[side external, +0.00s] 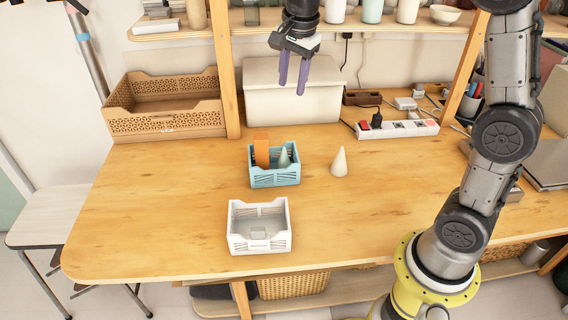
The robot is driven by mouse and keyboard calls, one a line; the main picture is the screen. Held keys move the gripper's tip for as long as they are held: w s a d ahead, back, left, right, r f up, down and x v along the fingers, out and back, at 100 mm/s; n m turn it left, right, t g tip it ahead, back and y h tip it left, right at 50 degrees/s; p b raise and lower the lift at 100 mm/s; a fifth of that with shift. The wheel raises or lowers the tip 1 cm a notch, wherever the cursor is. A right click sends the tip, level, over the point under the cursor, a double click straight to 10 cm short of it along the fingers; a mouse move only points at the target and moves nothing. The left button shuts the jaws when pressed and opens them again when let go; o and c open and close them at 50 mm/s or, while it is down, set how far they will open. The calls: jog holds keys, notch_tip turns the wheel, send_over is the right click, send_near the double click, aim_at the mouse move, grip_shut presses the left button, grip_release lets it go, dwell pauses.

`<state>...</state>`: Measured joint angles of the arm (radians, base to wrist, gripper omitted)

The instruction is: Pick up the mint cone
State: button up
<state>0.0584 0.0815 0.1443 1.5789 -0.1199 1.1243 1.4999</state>
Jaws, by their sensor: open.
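A mint-green cone (284,158) stands in the right part of a small light-blue crate (275,180) on the wooden table. An orange block (261,149) stands in the same crate to the left of the cone. The cone's lower part is hidden by the crate's front wall. My gripper (293,90), with two purple fingers pointing down, is open and empty. It hangs well above the table, above and a little behind the blue crate in the picture.
An off-white cone (339,162) stands on the table right of the blue crate. A white empty-looking crate (259,243) is in front. A brown crate (165,121), a large white box (291,106) and a power strip (397,129) line the back. A shelf (400,21) is above. The table's left side is clear.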

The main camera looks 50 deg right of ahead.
jog(key=w+d+f+g, duration=0.2)
jog(key=w+f, duration=0.3)
jog(key=f, duration=0.3)
send_over(284, 148)
jog(key=shift+m, duration=0.3)
jog(key=f, duration=1)
jog(key=shift+a+f, duration=0.3)
jog(key=shift+a, duration=0.05)
jog(key=shift+w+d+f, duration=0.1)
jog(key=shift+d+f, duration=0.05)
jog(key=shift+f, duration=0.85)
jog(key=shift+s+d+f, duration=0.1)
jog(key=shift+d+f, duration=0.1)
jog(key=shift+f, duration=0.75)
jog(key=shift+w+d+f, duration=0.1)
jog(key=shift+d+f, duration=0.05)
jog(key=shift+f, duration=0.85)
grip_shut()
